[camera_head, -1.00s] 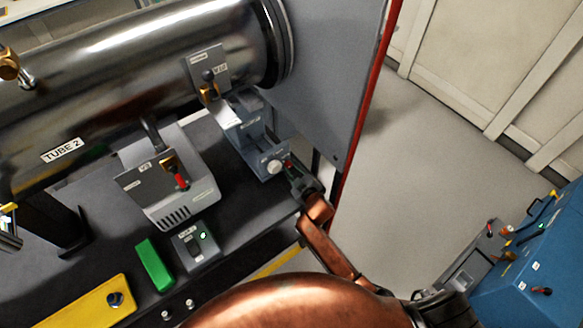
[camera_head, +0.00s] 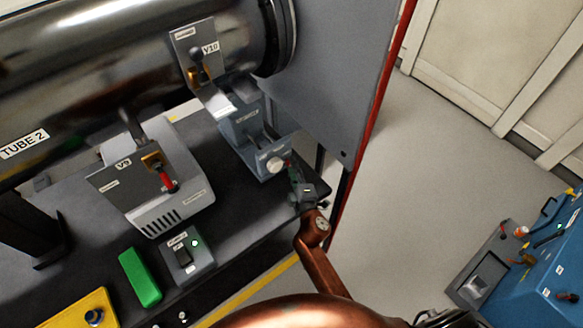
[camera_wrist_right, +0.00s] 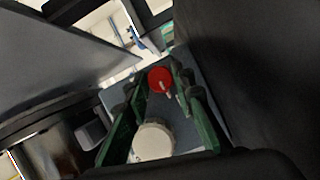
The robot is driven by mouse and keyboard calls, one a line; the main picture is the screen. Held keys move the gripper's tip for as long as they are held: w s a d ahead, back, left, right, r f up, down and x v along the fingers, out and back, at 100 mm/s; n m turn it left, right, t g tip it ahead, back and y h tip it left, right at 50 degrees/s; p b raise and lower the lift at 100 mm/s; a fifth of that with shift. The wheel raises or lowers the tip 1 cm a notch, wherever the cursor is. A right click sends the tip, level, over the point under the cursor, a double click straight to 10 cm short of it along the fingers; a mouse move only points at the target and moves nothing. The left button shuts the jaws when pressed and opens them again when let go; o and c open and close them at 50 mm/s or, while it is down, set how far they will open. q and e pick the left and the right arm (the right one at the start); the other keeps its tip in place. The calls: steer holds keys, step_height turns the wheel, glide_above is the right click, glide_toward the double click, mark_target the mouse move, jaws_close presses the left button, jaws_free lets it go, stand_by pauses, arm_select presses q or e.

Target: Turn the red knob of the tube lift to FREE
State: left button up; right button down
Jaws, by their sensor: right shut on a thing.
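The tube lift (camera_head: 262,150) is a blue-grey unit under the right end of the steel tube. Its front has a pale round knob (camera_head: 276,165), also in the right wrist view (camera_wrist_right: 153,141). The red knob (camera_wrist_right: 160,80) shows in the right wrist view, with a light mark on its face. It is mostly hidden by the fingers in the head view. My right gripper (camera_wrist_right: 161,86) is shut on the red knob, one green finger on each side. In the head view, my right gripper (camera_head: 291,172) reaches the lift's front from below right. My left gripper is not in view.
A V9 valve box (camera_head: 150,190) with a red-handled lever, a small switch box (camera_head: 187,257) with a green light and a green block (camera_head: 140,277) stand left on the dark bench. A grey panel (camera_head: 325,75) rises behind the lift. Open floor (camera_head: 440,170) lies right.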

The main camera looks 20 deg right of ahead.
stand_by(0.4)
steer(key=c, duration=1.7)
jaws_free()
steer(key=shift+o, duration=0.2)
steer(key=shift+s, duration=0.1)
steer(key=s, duration=1.1)
steer(key=shift+s+a+r, duration=0.3)
steer(key=shift+s+r, duration=0.1)
steer(key=shift+s, duration=0.1)
